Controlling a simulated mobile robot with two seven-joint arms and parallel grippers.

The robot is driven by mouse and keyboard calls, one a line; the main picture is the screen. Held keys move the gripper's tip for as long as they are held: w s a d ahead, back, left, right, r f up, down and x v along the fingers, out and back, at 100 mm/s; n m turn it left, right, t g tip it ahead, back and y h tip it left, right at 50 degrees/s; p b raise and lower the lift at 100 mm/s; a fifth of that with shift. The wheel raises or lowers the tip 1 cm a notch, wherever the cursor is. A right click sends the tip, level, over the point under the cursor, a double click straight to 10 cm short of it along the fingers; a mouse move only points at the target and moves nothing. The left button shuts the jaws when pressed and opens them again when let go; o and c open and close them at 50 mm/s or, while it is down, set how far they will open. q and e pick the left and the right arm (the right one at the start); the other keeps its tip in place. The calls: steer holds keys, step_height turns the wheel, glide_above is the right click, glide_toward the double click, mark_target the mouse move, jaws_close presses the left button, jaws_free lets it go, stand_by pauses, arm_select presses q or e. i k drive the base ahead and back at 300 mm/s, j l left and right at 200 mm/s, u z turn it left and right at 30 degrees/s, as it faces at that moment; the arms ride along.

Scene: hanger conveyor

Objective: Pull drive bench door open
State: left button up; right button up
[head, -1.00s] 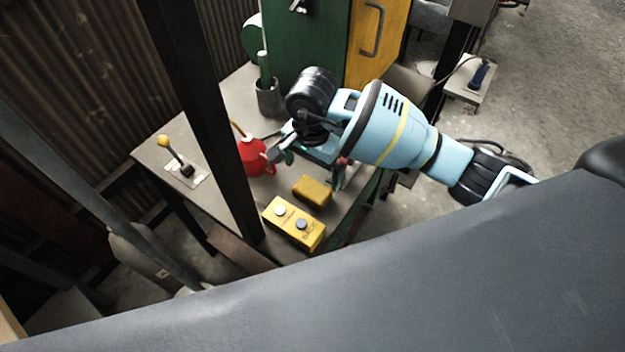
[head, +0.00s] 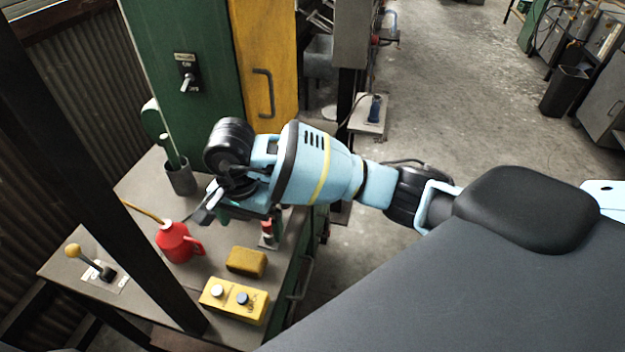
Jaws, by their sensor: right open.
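The bench (head: 140,205) has a grey top and a green side facing right. On that side a grey bar handle (head: 303,278) shows low, below the top's edge; the door face around it is seen only at a steep angle. The green cabinet behind has a yellow door (head: 285,60) with a dark bar handle (head: 263,92), and it looks shut. My right gripper (head: 204,207) is open and empty above the bench top, near the red oil can, away from both handles. My left gripper is out of view.
A dark post (head: 130,225) crosses in front. Open floor (head: 450,120) lies to the right.

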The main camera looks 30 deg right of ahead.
mark_target(319, 214)
steer(key=z, duration=1.2)
